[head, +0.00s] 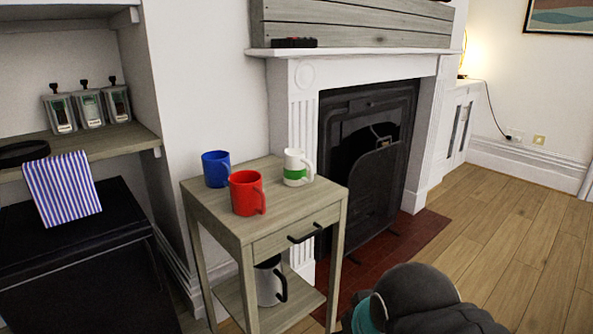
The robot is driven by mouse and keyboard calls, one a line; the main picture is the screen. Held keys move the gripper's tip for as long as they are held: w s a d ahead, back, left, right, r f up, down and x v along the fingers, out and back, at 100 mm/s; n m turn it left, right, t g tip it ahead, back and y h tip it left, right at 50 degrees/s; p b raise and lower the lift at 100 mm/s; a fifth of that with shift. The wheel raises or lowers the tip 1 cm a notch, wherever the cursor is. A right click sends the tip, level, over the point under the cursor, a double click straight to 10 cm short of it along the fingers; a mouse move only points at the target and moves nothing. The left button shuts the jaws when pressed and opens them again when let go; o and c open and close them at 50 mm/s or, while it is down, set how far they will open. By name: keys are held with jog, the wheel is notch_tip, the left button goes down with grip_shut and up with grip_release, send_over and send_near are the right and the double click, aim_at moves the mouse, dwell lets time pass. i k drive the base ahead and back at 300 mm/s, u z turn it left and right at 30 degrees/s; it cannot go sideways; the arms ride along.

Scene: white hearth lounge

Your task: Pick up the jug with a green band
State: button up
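The jug with a green band (294,172) is white, with a green stripe around its lower part and a handle on its right side. It stands upright on the top of a small wooden side table (262,224), near the table's back right corner. Part of my own dark grey arm with a teal patch shows at the bottom right, apart from the table. The fingers of my gripper are not in the picture.
A blue mug (215,169) and a red mug (245,193) share the tabletop. A white vessel with a black handle (268,284) stands on the lower shelf. The fireplace (367,150) is behind right; wooden floor (510,225) is clear at right.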

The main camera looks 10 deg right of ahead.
aim_at(295, 170)
jog(key=k, duration=0.5)
jog(key=u, duration=1.5)
jog(key=i, duration=1.2)
jog(key=z, duration=2.3)
